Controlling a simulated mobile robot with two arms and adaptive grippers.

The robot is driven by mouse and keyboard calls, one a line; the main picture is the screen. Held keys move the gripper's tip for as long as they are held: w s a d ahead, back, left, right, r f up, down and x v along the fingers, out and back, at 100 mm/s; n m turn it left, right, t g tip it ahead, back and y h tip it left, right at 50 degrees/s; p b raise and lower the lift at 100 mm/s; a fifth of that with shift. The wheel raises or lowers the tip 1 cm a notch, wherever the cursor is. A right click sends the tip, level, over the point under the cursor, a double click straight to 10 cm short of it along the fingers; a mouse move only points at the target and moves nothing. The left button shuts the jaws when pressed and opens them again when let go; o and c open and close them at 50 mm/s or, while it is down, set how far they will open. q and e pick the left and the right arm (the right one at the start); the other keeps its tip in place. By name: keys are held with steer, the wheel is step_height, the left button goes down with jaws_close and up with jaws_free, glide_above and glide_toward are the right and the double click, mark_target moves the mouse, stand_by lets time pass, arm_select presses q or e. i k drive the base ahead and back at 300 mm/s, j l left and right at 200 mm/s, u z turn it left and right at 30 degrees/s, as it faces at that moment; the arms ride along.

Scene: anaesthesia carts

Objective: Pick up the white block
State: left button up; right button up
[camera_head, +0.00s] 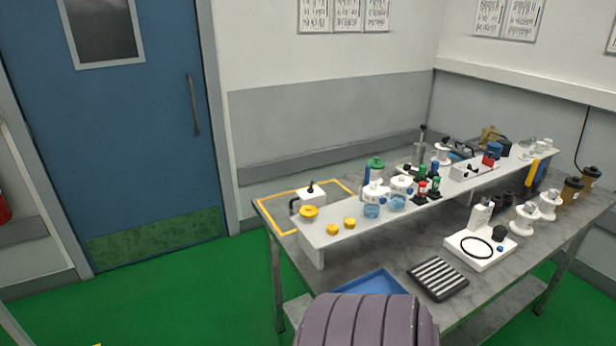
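A white block-shaped piece (312,196) with a small black knob on top stands at the left end of the grey table, inside a yellow outlined square (277,197). A black curved part shows at its left side, and the raised white shelf hides some of its lower part. A flat white base (467,254) with an upright part, a black ring and a black knob sits at the front right of the table. I cannot tell which of the two is the task's white block. Neither gripper is in view.
The raised white shelf (312,255) holds jars, yellow caps (349,223) and small bottles. A blue tray (372,284) and a black ribbed mat (438,278) lie in front. A ribbed purple-grey rounded form (365,325) covers the near edge. Green floor is clear at left.

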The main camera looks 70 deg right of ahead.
mark_target(302, 198)
steer(key=i+z, duration=0.8)
steer(key=z, duration=0.2)
